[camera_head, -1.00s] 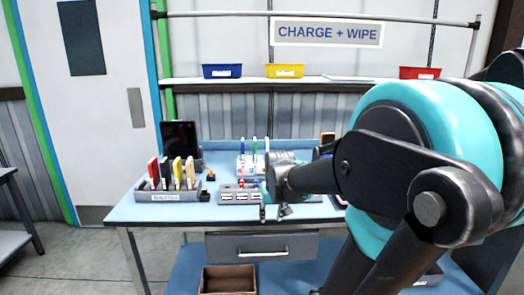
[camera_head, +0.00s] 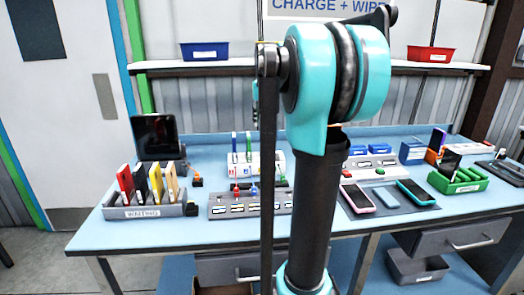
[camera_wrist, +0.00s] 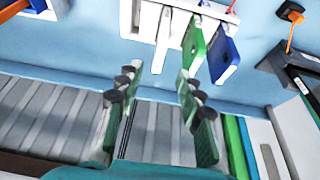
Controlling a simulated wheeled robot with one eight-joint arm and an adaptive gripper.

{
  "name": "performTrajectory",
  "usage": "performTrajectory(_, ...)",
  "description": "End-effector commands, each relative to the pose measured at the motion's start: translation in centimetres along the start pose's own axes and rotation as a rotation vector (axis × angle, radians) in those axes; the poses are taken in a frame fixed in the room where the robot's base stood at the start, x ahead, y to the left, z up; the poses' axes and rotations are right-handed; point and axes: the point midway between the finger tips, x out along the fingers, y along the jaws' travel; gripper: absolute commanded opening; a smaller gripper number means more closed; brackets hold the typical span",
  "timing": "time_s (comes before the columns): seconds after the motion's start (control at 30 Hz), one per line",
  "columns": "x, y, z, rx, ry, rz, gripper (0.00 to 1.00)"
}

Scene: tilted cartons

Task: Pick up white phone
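In the wrist view, a white phone (camera_wrist: 163,38) stands in a white rack (camera_wrist: 205,8) at the top, left of a green phone (camera_wrist: 194,42) and a blue phone (camera_wrist: 224,60). My gripper (camera_wrist: 160,78) is open and empty, its two green-padded fingers apart. The white phone appears ahead of the gap between the fingertips; no contact is visible. In the head view, the blue phone (camera_head: 234,143) and green phone (camera_head: 249,145) show in the rack. The white phone is not clearly seen there, and my arm hides the gripper.
A waiting rack (camera_head: 145,212) with several phones stands at the left of the blue table. A multi-slot dock (camera_head: 232,211) sits in front of the white rack. A pink-edged phone (camera_head: 357,198) and a teal-edged phone (camera_head: 416,192) lie on a mat at right. A dark tablet (camera_head: 155,137) stands behind.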

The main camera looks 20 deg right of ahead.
Motion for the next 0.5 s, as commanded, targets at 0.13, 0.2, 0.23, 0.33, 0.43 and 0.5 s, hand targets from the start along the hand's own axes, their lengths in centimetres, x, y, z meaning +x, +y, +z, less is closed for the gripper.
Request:
performTrajectory(0.13,3.1,0.0,0.0,0.0,0.0,0.0,0.37)
performTrajectory(0.2,4.4,0.0,0.0,0.0,0.0,0.0,0.37)
performTrajectory(0.23,4.9,0.0,0.0,0.0,0.0,0.0,0.37)
performTrajectory(0.33,6.3,0.0,0.0,0.0,0.0,0.0,0.37)
performTrajectory(0.43,7.1,0.0,0.0,0.0,0.0,0.0,0.37)
performTrajectory(0.5,7.4,0.0,0.0,0.0,0.0,0.0,0.37)
